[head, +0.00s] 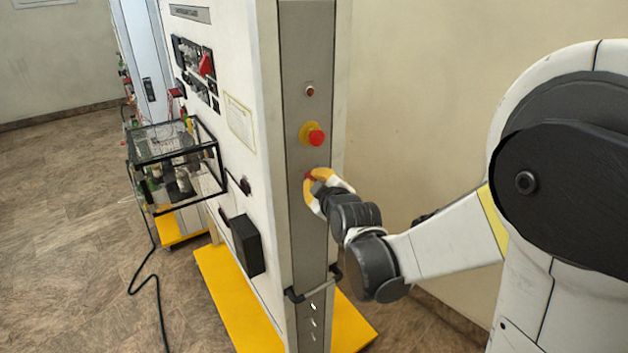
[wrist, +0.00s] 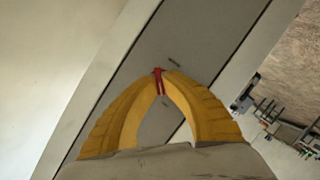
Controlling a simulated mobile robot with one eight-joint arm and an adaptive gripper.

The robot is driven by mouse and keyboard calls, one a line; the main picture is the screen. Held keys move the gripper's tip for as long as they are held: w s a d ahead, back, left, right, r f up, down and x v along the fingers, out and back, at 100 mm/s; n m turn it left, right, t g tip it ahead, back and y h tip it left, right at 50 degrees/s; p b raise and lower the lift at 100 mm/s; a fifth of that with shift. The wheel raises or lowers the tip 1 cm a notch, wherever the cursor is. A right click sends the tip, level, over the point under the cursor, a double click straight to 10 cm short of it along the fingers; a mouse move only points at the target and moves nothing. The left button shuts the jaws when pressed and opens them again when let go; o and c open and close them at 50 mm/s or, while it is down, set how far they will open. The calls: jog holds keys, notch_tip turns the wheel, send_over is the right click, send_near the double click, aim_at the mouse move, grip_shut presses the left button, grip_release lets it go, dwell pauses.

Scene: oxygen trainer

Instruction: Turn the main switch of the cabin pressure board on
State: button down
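The main switch shows as a small red handle (head: 309,177) on the narrow grey end face (head: 303,235) of the tall board, below a red push button on a yellow base. My gripper (head: 311,182) is at this handle, with its yellow fingers against the panel. In the wrist view the fingertips (wrist: 160,73) come together on the red handle (wrist: 160,84), which shows as a thin upright strip between them. The fingers hide part of the switch, and I cannot tell its on or off position.
The red push button (head: 316,138) and a small red lamp (head: 310,91) sit above the switch on the same face. A black-framed clear box (head: 175,150) stands out from the board's left side. A yellow base (head: 235,310) lies underneath.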

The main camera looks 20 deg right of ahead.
dwell(0.3)
jog(key=m+g+y+b, duration=0.1)
jog(key=m, duration=0.2)
jog(key=shift+d+m+y, duration=0.15)
jog(key=shift+m+y, duration=0.15)
jog(key=shift+y, duration=0.1)
jog(key=shift+w+d+m+g+y+b, duration=0.15)
jog(key=shift+m+g+y+b, duration=0.25)
jog(key=shift+m+y+b, duration=1.45)
jog(key=shift+d+m+g+y+b, duration=0.15)
jog(key=shift+m+g+y+b, duration=0.25)
jog(key=shift+m+y+b, duration=1.45)
jog(key=shift+m+h+p, duration=0.4)
jog(key=shift+m+h, duration=0.2)
jog(key=shift+m, duration=0.2)
jog(key=c, duration=1.6)
grip_release()
jog(key=shift+a, duration=0.1)
jog(key=shift+o, duration=0.2)
